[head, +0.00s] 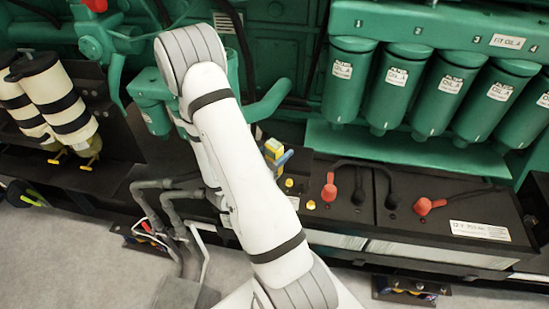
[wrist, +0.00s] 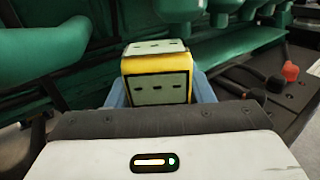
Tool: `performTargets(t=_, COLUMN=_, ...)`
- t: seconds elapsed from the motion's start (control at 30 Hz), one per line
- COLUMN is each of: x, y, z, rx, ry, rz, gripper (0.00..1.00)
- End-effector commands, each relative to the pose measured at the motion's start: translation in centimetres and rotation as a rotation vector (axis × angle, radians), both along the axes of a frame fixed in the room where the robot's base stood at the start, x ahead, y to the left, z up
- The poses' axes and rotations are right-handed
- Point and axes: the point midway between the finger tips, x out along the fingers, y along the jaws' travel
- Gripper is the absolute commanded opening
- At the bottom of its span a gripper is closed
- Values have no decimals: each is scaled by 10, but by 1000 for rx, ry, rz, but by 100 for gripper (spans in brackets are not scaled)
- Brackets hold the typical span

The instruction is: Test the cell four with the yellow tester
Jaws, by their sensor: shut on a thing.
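The yellow tester (wrist: 158,76) is a boxy block with pale grey-green faces marked with dark dashes. My gripper (wrist: 158,92) is shut on it, with blue fingers at both sides. In the head view the tester (head: 273,147) and my gripper (head: 281,158) show just right of my white arm, over or near the black battery (head: 370,215). Two yellow caps, one nearer the back (head: 289,183) and one nearer the front (head: 311,205), show on the battery top. Part of the battery's left side is hidden by my arm. I cannot read any cell numbers, and the tester's lower end is hidden.
Red terminal covers (head: 329,187) and black cables stand on the battery top. Green canisters (head: 345,85) numbered above hang behind it. A green pipe (head: 265,102) is close behind my gripper. Grey hoses (head: 165,205) lie left. The floor (head: 70,265) in front is mostly open.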

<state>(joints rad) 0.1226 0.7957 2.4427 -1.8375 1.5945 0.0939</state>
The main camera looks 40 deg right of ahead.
Motion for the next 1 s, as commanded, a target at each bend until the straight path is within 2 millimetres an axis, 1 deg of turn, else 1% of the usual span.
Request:
performTargets(t=0.03, x=3, y=-5, z=1, rx=-1, ry=0, rz=-3, gripper=20)
performTargets(t=0.6, x=40, y=-48, z=-2, rx=-1, ry=-1, rz=-2, gripper=20)
performTargets(t=0.63, x=39, y=-46, z=-11, rx=0, ry=1, rz=0, gripper=20)
performTargets(t=0.7, x=39, y=-46, z=-18, rx=0, ry=1, rz=0, gripper=20)
performTargets(t=0.83, x=39, y=-46, z=-25, rx=-1, ry=0, rz=0, gripper=20)
performTargets(t=1.0, x=39, y=-46, z=-30, rx=-1, ry=0, rz=-1, gripper=20)
